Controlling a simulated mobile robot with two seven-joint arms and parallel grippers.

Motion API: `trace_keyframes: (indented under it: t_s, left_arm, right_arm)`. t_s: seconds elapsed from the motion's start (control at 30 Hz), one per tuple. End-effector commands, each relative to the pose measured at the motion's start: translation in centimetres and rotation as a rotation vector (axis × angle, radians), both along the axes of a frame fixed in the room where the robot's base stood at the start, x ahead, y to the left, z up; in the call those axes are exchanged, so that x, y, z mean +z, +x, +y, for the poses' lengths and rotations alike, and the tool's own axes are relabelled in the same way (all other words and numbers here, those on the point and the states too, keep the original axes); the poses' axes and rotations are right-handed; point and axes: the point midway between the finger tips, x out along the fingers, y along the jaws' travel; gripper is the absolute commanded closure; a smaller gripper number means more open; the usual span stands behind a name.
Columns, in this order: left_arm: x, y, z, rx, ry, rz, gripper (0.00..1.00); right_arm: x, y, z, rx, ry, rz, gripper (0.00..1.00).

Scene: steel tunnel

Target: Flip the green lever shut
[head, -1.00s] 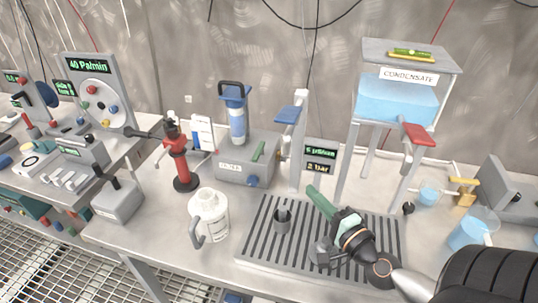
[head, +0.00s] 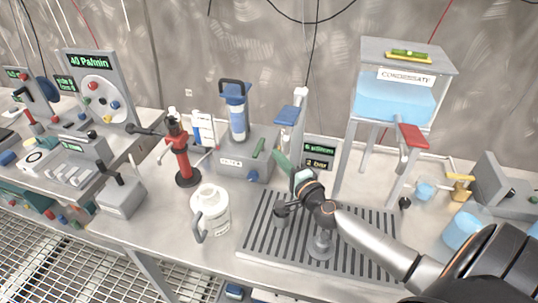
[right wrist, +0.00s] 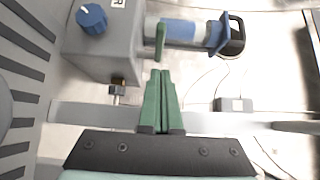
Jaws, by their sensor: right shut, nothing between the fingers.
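The lever also shows in the right wrist view (right wrist: 160,42), just beyond my fingertips. My right gripper (head: 282,160) has green fingers, shut with nothing between them, and is to the right of the lever in the head view. In the right wrist view its fingertips (right wrist: 160,72) point at the lever's near end; I cannot tell whether they touch. My left gripper is not in view.
A blue-handled post (head: 285,115) stands close behind my right gripper. The slotted grate (head: 265,235) lies below my arm. A white jug (head: 210,212) and a red stand (head: 182,160) are to the left. The condensate tank with a red lever (head: 412,136) stands right.

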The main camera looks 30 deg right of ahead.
Motion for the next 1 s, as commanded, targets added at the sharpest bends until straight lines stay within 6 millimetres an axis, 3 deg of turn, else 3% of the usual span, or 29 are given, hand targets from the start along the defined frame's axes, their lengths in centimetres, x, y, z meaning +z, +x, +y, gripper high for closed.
trace_keyframes:
  t_s: [0.23,0.77,1.0]
  left_arm:
    - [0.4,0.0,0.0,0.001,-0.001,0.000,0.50]
    - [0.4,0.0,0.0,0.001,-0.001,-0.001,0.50]
    - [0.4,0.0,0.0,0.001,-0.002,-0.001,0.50]
  right_arm:
    - [0.1,1.9,1.7,0.000,0.001,0.000,1.00]
    - [0.0,2.3,2.0,0.002,0.001,0.001,1.00]
    - [-0.2,4.1,2.9,0.015,0.005,0.001,1.00]
